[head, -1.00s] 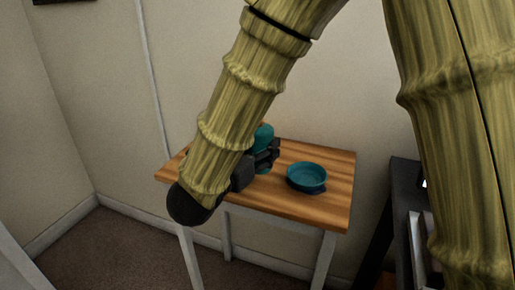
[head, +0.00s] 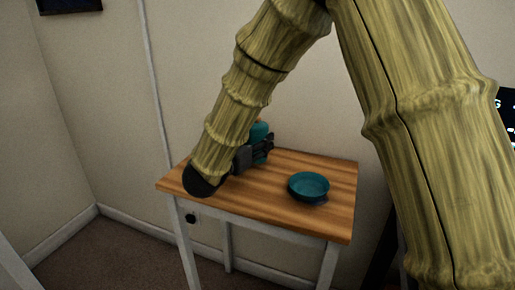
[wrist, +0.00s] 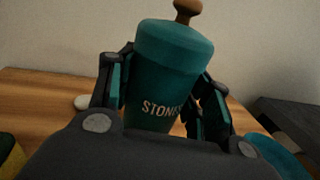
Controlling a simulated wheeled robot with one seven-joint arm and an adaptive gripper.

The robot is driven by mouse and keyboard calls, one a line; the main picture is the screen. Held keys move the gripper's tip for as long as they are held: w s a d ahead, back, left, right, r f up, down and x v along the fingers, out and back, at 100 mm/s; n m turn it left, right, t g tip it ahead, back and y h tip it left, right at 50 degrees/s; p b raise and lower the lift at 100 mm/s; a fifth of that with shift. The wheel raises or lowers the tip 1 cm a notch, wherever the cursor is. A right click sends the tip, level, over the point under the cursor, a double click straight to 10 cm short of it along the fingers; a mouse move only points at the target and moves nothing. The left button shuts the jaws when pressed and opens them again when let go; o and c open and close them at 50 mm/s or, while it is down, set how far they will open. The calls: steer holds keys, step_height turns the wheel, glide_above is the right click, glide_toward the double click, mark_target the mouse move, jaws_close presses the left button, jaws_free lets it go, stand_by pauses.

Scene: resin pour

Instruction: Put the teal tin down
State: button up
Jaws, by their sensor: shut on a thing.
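The teal tin (wrist: 170,75) stands between the fingers of my gripper (wrist: 165,105) in the wrist view. It has a brown knob on its lid and pale lettering, partly cut off, that begins "STON". It looks slightly tilted in that view. In the head view the tin (head: 260,131) is mostly hidden behind my gripper (head: 262,149), at the back left of the wooden table (head: 250,195). My gripper is shut on the tin. I cannot tell whether the tin's base touches the table.
A teal round dish (head: 309,186) sits on the table to the right of my gripper. A dark surface (wrist: 285,120) is at the right.

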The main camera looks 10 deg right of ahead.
steer(key=shift+f, duration=1)
steer(key=shift+f+b, duration=0.2)
steer(key=shift+b, duration=0.15)
steer(key=o, duration=1.1)
steer(key=shift+c, duration=0.2)
steer(key=shift+r, duration=0.1)
steer(key=shift+r+p, duration=0.15)
steer(key=shift+p, duration=0.15)
steer(key=v, duration=1.2)
